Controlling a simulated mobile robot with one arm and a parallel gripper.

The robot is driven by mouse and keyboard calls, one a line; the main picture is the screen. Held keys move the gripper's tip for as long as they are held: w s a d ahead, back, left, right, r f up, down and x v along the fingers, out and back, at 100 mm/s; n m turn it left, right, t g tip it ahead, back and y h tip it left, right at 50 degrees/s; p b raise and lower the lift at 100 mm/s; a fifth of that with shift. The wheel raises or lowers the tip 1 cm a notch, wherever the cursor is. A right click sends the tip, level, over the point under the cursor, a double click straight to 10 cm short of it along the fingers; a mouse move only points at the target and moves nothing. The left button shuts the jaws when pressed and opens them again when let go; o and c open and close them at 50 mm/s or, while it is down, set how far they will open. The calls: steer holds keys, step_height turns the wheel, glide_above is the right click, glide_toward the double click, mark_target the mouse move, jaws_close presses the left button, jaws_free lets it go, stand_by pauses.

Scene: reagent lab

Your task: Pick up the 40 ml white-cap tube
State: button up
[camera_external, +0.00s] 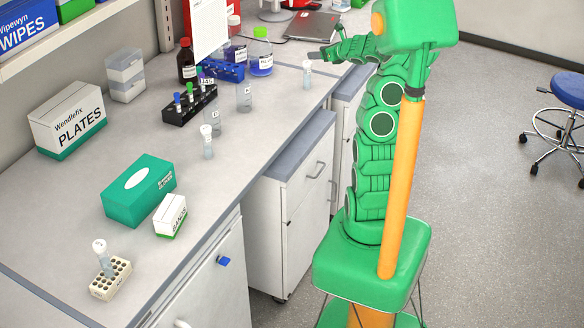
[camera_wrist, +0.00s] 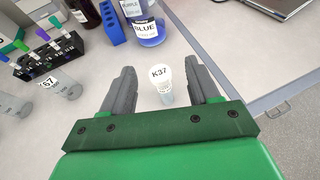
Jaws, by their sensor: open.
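A clear tube with a white cap marked K37 (camera_wrist: 161,78) stands upright on the bench, between the two grey fingers of my gripper (camera_wrist: 159,66) in the wrist view. The fingers are open, with a gap on each side of the tube. In the external view this appears to be the white-cap tube (camera_external: 307,76) near the bench's front edge, by my gripper (camera_external: 320,54). Another white-cap tube (camera_external: 208,146) stands farther along the bench, and one (camera_external: 103,254) is in a beige rack. Volume markings are too small to read.
A blue-liquid bottle (camera_wrist: 147,27) stands just beyond the gripper, with a blue rack (camera_wrist: 111,22) beside it. A black rack (camera_external: 190,106) with coloured-cap tubes and a clear cylinder (camera_external: 244,97) are nearby. A laptop (camera_external: 312,26) lies behind. Bench right of the tube is clear.

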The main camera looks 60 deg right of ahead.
glide_toward(307, 75)
steer(key=w+d+f, duration=0.1)
steer(key=w, duration=0.1)
steer(key=w+d+f, duration=0.1)
steer(key=w+d, duration=0.1)
steer(key=shift+f, duration=0.2)
steer(key=shift+a+x, duration=0.15)
steer(key=shift+x, duration=1.8)
steer(key=shift+a+x, duration=0.15)
steer(key=shift+x, duration=1.8)
steer(key=shift+c, duration=0.2)
steer(key=c, duration=1)
